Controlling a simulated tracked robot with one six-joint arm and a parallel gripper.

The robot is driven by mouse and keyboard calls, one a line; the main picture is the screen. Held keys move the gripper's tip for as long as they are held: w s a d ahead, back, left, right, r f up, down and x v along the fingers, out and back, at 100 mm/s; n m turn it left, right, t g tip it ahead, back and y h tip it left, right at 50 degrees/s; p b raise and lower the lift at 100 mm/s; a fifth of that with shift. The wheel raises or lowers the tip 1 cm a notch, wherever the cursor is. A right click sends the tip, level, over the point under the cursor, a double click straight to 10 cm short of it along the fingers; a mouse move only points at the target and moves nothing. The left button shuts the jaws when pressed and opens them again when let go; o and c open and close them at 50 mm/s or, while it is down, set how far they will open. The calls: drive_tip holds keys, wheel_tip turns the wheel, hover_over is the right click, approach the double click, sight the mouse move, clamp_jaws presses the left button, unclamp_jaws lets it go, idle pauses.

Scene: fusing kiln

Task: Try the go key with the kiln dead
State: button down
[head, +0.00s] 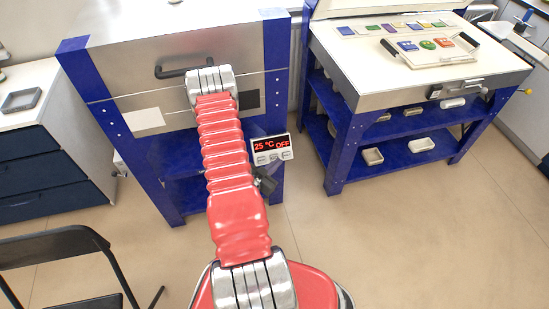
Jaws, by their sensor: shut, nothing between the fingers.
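The kiln (125,75) is a steel-fronted box in a blue frame, with its lid shut and a dark bar handle (184,71) on the front. Its controller (272,149) is a small white box at the right of the front. The black display reads 25 °C and OFF in red. A row of small pale keys (273,157) sits under the display; their labels are too small to read. My red arm crosses in front of the kiln. A small dark part just below the controller looks like my gripper (266,185), mostly hidden behind the arm. I see nothing held.
A blue-framed bench (375,98) at the right carries a tray (462,57) with coloured glass pieces, and small trays on its shelves. A drawer cabinet (35,145) stands at the left. A black chair (50,245) is at the lower left. The floor at the right is clear.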

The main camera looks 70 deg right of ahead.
sight(278, 156)
drive_tip(key=shift+w+d+f, duration=0.45)
drive_tip(key=shift+d+f, duration=0.25)
drive_tip(key=shift+d, duration=0.05)
drive_tip(key=shift+w+d+f, duration=0.4)
drive_tip(key=shift+d+f, duration=0.25)
drive_tip(key=shift+d, duration=0.05)
drive_tip(key=shift+w+d+f, duration=0.3)
drive_tip(key=shift+d+f, duration=0.15)
drive_tip(key=shift+d, duration=0.1)
idle(2.2)
idle(0.4)
drive_tip(key=shift+s+a+r, duration=0.35)
drive_tip(key=shift+a+r, duration=0.2)
drive_tip(key=shift+a, duration=0.05)
drive_tip(key=shift+s+a+r, duration=0.5)
drive_tip(key=shift+a+r, duration=0.3)
drive_tip(key=shift+a, duration=0.05)
drive_tip(key=shift+s+a+r, duration=0.5)
drive_tip(key=shift+a+r, duration=0.25)
drive_tip(key=shift+a, duration=0.1)
